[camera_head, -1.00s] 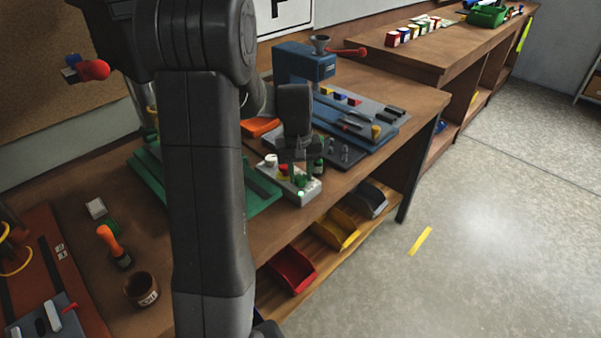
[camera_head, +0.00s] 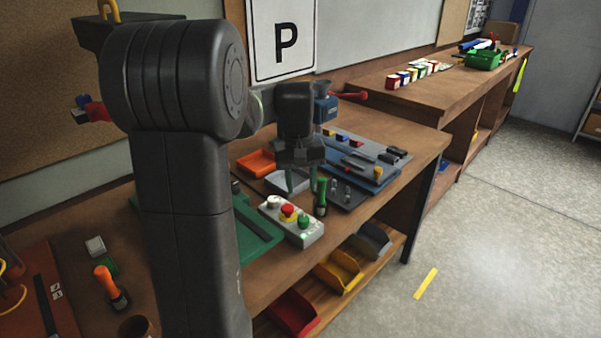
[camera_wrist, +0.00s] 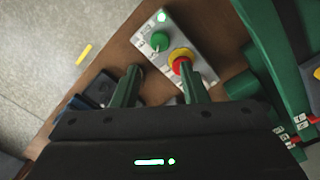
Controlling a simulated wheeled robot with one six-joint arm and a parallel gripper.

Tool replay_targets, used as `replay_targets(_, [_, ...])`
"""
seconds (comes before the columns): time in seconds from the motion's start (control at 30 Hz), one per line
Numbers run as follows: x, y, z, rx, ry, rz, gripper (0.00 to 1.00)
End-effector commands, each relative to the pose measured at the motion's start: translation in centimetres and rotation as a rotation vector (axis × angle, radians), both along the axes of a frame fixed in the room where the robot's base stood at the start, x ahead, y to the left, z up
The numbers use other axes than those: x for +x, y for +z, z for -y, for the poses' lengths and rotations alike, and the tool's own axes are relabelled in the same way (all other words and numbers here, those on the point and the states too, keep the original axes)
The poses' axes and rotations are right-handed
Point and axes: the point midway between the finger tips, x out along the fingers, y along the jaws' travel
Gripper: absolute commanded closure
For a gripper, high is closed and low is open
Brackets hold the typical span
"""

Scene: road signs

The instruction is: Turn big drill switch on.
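The grey switch box (camera_head: 286,226) lies near the table's front edge. It carries a white knob (camera_head: 273,202), a red button on a yellow collar (camera_head: 287,211) and a green knob (camera_head: 304,221). In the wrist view the green knob (camera_wrist: 160,40) sits beside a lit greenish-white lamp (camera_wrist: 161,16), with the red button (camera_wrist: 180,63) nearer. My gripper (camera_head: 302,188) is above the back of the box. Its green fingers are apart and empty in the wrist view (camera_wrist: 160,70). A blue drill-like machine (camera_head: 325,108) with a red handle is partly hidden behind my gripper.
A blue tray (camera_head: 366,174) with small tools lies further right. A green plate (camera_head: 254,228) is left of the box. Red and yellow bins (camera_head: 340,272) sit on the shelf below.

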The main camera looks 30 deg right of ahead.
Motion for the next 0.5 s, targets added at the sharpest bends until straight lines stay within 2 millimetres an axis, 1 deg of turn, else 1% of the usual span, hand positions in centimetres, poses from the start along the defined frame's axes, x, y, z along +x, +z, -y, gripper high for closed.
replay_targets(0.03, [0.0, 0.9, 0.0, -0.002, 0.0, 0.002, 0.6])
replay_targets(0.1, [0.1, 1.9, -0.1, -0.002, 0.0, 0.002, 0.6])
replay_targets(0.2, [0.1, 2.9, -0.1, -0.001, 0.001, 0.002, 0.6])
replay_targets(0.3, [0.1, 3.4, -0.2, 0.0, 0.001, 0.0, 0.6])
replay_targets(0.5, [0.0, 3.5, -0.2, 0.0, 0.001, -0.001, 0.6])
